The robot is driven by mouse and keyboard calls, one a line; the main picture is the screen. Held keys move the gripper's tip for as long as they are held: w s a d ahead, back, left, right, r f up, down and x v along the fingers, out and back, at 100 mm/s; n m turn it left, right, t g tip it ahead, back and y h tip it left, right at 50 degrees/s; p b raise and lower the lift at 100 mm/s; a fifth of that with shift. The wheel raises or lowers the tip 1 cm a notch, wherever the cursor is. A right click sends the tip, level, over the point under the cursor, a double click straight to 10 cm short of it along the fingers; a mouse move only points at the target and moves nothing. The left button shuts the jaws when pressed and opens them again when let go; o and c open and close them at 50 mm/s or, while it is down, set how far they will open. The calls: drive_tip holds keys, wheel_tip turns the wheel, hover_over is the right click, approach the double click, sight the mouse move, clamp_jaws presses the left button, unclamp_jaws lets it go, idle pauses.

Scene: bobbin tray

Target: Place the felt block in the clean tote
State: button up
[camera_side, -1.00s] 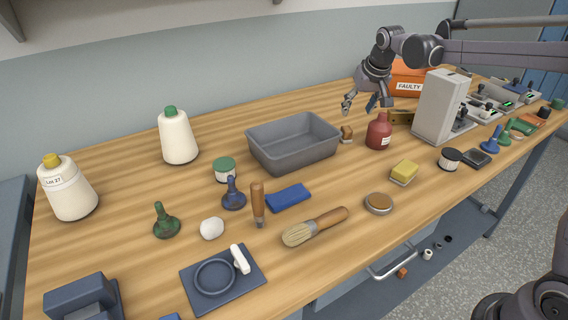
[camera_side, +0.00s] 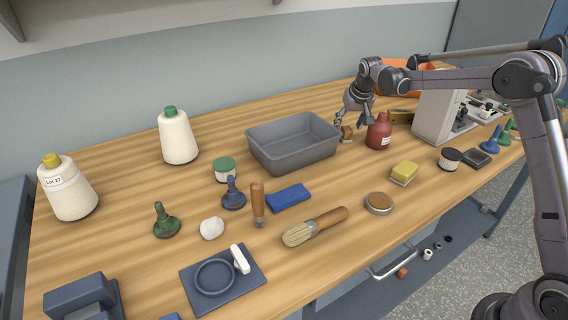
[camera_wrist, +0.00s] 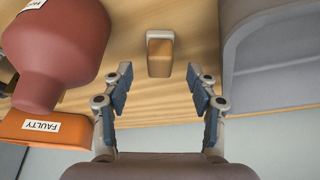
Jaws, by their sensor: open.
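A small block with a brown body and a paler end, which looks like the felt block (camera_side: 347,133), stands on the bench just right of the grey tote (camera_side: 262,152). In the wrist view the block (camera_wrist: 160,57) lies ahead, between the lines of my fingers. The grey tote is open and looks empty; its wall (camera_wrist: 234,60) shows at the right of the wrist view. No label on it is readable. My gripper (camera_side: 351,119) is open and empty, just above the block in the side view; its fingers (camera_wrist: 158,76) are apart and not touching it.
A dark red bottle (camera_side: 379,132) stands close to the right of the block and fills the wrist view's upper left (camera_wrist: 58,45). An orange tote labelled FAULTY (camera_wrist: 40,128) is behind. A yellow block (camera_side: 404,171) and a brush (camera_side: 315,227) lie nearer the front edge.

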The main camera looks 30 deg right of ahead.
sight(347, 129)
drive_tip(key=shift+x, duration=2)
drive_tip(key=shift+s, duration=0.15)
drive_tip(key=shift+c, duration=0.2)
drive_tip(key=c, duration=1.1)
